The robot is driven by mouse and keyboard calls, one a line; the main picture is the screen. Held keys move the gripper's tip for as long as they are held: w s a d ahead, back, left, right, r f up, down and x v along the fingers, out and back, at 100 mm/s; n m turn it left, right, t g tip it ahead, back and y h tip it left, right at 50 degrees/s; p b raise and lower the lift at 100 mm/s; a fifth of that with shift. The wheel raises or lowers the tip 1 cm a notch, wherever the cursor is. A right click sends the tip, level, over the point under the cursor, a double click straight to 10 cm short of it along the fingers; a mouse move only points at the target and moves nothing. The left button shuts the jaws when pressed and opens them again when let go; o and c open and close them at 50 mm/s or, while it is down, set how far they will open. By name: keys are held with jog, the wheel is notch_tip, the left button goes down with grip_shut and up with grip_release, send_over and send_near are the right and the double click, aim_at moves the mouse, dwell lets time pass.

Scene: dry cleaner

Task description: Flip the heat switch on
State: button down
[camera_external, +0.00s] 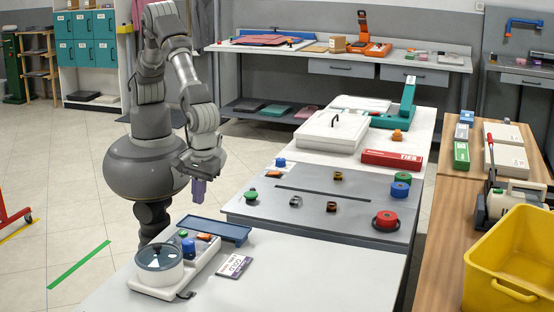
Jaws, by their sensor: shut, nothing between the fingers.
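My gripper (198,198) hangs fingers down, shut and empty, left of the grey work panel (320,181) and above the blue tray on the near white table. The panel carries several small controls. These include a green button (251,194), a small grey and dark part (295,201), a dark and orange part (331,207), another dark and orange part (337,176) and a red knob on a dark base (385,221). I cannot tell which of them is the heat switch or how it is set. My gripper touches none of them.
The near white table holds a blue tray (214,229), a round clear-lidded device (158,258) and a labelled card (234,266). A white lidded box (331,132) and a red case (392,159) stand behind the panel. A yellow bin (510,262) is at right.

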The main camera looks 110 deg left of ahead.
jog(key=r, duration=0.3)
jog(key=r+p, duration=0.1)
jog(key=shift+s+r, duration=0.3)
jog(key=shift+r, duration=0.05)
